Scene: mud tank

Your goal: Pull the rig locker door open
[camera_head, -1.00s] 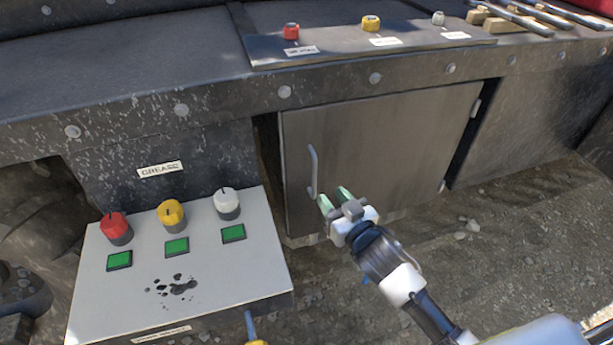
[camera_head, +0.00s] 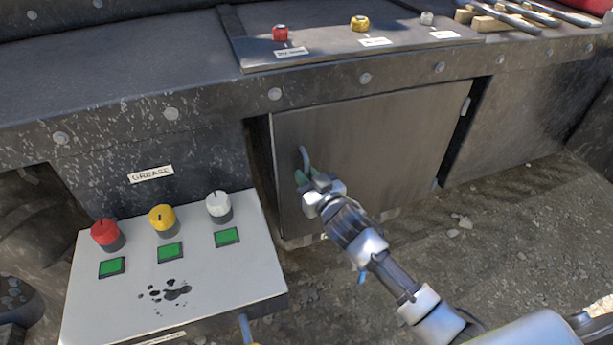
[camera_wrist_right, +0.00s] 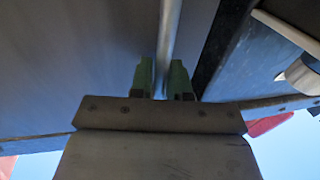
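The rig locker door (camera_head: 385,140) is a flat grey-brown metal panel under the riveted ledge. It looks closed, with hinges on its right edge. Its upright bar handle (camera_head: 304,158) is near the left edge. My right gripper (camera_head: 306,177) is at the handle, hiding its lower part. In the right wrist view, the green fingers (camera_wrist_right: 161,80) stand on either side of the handle bar (camera_wrist_right: 168,35). The gap is narrow, and I cannot tell whether they press on it. My left gripper is not in view.
A pale control box (camera_head: 185,265) with red, yellow and white knobs and green buttons stands left of the door. Knobs also sit on the ledge panel (camera_head: 330,50) above. Gravelly ground (camera_head: 500,235) in front of the door looks clear apart from stones.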

